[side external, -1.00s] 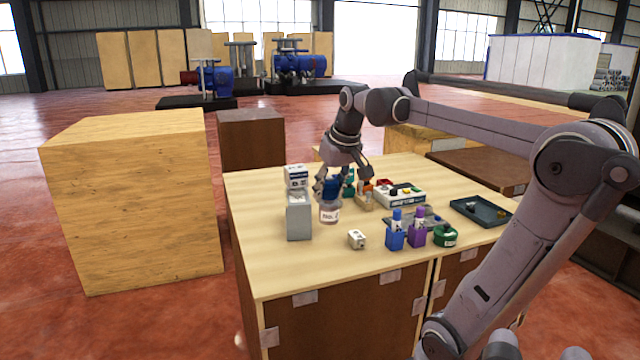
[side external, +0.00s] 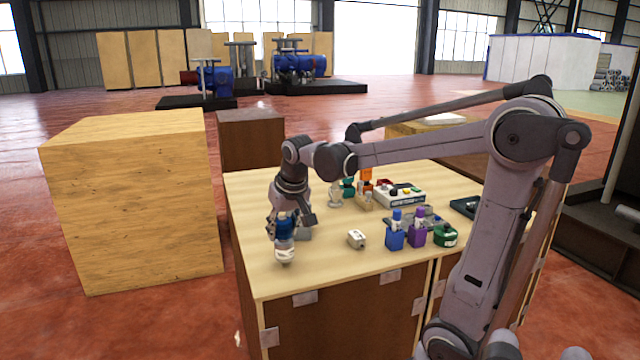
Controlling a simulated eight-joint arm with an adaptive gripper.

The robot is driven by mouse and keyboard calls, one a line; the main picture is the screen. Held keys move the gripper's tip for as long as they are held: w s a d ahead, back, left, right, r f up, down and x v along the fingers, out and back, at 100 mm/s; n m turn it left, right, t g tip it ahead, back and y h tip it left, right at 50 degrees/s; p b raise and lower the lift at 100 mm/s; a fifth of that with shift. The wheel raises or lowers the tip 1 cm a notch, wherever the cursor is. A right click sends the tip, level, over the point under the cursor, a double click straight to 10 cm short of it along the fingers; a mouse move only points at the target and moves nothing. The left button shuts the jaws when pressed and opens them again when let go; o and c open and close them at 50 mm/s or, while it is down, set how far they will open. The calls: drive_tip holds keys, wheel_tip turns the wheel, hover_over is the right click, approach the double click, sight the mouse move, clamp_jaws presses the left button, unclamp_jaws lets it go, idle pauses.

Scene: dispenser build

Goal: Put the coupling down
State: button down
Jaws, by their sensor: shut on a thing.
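My gripper (side external: 284,226) is at the left part of the wooden table, pointing down. It is shut on a small upright part with a blue top (side external: 287,224) and a pale lower end (side external: 285,254); this seems to be the coupling, though its shape is partly covered by the fingers. Its lower end is at or just above the tabletop (side external: 262,272); I cannot tell whether it touches. A grey block (side external: 303,234) shows just behind and to the right of the gripper, mostly hidden.
A small white block (side external: 356,239), a blue holder (side external: 395,238), a purple holder (side external: 417,236) and a green container (side external: 445,235) stand to the right. A pale upright item (side external: 335,195) and a white box (side external: 400,194) are behind. The table's front left is clear.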

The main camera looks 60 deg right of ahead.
drive_tip(key=shift+f, duration=0.7)
drive_tip(key=shift+f, duration=0.15)
drive_tip(key=c, duration=0.8)
unclamp_jaws()
drive_tip(key=v, duration=1.2)
drive_tip(key=s+a+f+n+t+y, duration=0.1)
drive_tip(key=s+a+f+n, duration=0.1)
drive_tip(key=a+f, duration=0.4)
drive_tip(key=s+a+f+n+t+y, duration=0.1)
drive_tip(key=s+a+f+n+t, duration=0.1)
drive_tip(key=a+f, duration=0.4)
drive_tip(key=s+a+n, duration=0.1)
drive_tip(key=a+n, duration=0.1)
drive_tip(key=shift+s+f+n+y, duration=0.25)
drive_tip(key=shift+n+y, duration=0.05)
drive_tip(key=shift+n, duration=0.1)
drive_tip(key=shift+a, duration=0.1)
